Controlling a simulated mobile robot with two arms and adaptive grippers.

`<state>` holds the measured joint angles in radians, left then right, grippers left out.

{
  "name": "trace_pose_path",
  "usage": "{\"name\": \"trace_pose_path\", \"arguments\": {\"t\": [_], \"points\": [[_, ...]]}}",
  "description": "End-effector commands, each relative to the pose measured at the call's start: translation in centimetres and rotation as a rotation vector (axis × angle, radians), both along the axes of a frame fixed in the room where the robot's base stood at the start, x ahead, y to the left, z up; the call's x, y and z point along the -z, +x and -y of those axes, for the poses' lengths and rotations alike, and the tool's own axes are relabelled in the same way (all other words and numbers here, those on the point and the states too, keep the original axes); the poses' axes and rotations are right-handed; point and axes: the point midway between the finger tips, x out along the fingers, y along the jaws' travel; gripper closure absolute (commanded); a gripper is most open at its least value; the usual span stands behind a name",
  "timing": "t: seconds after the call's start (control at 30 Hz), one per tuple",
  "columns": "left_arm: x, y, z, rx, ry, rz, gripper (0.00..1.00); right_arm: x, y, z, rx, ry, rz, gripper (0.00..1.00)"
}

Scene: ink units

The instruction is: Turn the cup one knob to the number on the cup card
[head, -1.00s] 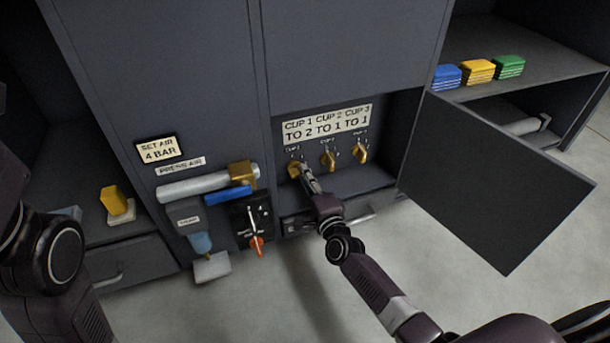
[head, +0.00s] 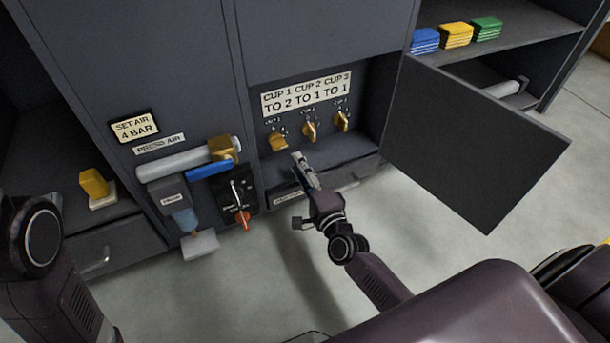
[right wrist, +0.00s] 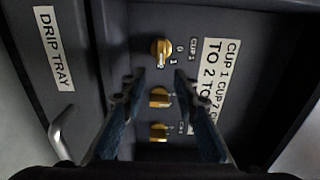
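The cup card (head: 306,94) reads "CUP 1 TO 2, CUP 2 TO 1, CUP 3 TO 1". The yellow cup one knob (head: 278,141) is the leftmost of three under the card. In the right wrist view the cup one knob (right wrist: 160,48) is uppermost, its pale mark facing the picture's bottom; its number 2 is not readable. The cup two knob (head: 310,130) and cup three knob (head: 342,121) stand more upright. My right gripper (head: 297,158) is in front of and below the knobs, apart from them. In its wrist view the fingers (right wrist: 158,82) are open and empty. My left gripper is out of view.
An open door panel (head: 480,145) stands right of the knob recess. The drip tray drawer (head: 345,180) with its handle is below the knobs. An air valve with a blue lever (head: 209,170) and a red-tipped switch (head: 243,218) are to the left.

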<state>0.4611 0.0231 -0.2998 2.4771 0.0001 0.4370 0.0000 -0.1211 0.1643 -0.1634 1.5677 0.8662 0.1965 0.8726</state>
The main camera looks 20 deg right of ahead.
Motion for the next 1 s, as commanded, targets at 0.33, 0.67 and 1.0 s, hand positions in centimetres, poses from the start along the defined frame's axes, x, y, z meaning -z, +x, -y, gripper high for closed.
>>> {"name": "trace_pose_path", "arguments": {"t": [0.33,0.67,1.0], "points": [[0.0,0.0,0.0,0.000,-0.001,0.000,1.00,0.0,-3.6,0.1,0.000,-0.001,-0.001,0.72],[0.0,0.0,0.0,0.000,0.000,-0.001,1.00,0.0,-3.7,0.1,0.000,0.000,0.000,0.72],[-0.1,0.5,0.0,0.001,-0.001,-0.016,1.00,-2.4,-3.7,-0.2,0.003,-0.041,0.040,0.72]]}}
